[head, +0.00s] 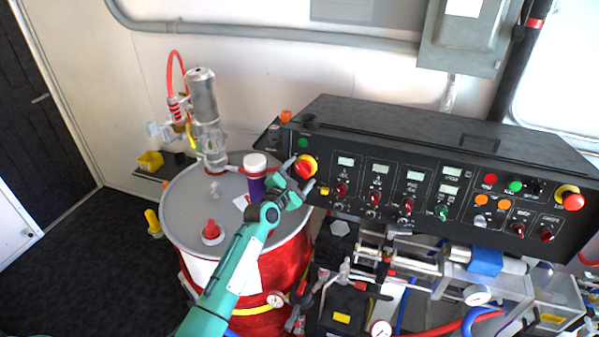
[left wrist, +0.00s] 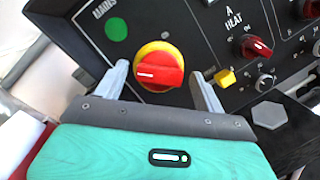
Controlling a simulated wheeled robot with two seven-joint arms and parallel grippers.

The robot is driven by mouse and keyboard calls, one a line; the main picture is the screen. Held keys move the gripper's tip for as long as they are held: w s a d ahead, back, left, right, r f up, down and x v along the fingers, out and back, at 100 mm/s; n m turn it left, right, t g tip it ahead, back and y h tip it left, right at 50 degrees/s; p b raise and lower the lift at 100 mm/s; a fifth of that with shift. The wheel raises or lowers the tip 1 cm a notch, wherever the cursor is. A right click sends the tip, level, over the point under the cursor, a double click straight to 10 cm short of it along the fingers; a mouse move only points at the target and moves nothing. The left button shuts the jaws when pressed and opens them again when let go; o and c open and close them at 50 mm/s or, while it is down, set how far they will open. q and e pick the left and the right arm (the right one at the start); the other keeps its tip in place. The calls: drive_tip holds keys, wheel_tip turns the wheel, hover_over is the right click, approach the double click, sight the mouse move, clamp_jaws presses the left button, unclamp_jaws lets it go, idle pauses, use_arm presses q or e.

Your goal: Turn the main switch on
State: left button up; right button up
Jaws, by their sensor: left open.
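The main switch (head: 306,166) is a red rotary knob on a yellow round plate at the left end of the black control panel (head: 345,150). In the left wrist view the red knob (left wrist: 158,70) lies roughly level, tilted slightly, below the "MAINS" label and a green round light. My left gripper (head: 298,181) is at the switch in the head view. In the left wrist view its two grey fingers (left wrist: 163,82) are open, one on each side of the knob, with visible gaps. My right gripper is not in view.
A red and white drum (head: 182,228) with a pump (head: 205,115) and a white-capped purple bottle (head: 256,178) stands left of the panel. Dials, displays and a red-and-yellow knob (head: 571,199) fill the panel to the right. Hoses and pipes run below it.

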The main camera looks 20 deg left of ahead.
use_arm(q)
drive_tip(key=shift+c, duration=0.4)
drive_tip(key=shift+w, duration=0.1)
drive_tip(key=c, duration=0.9)
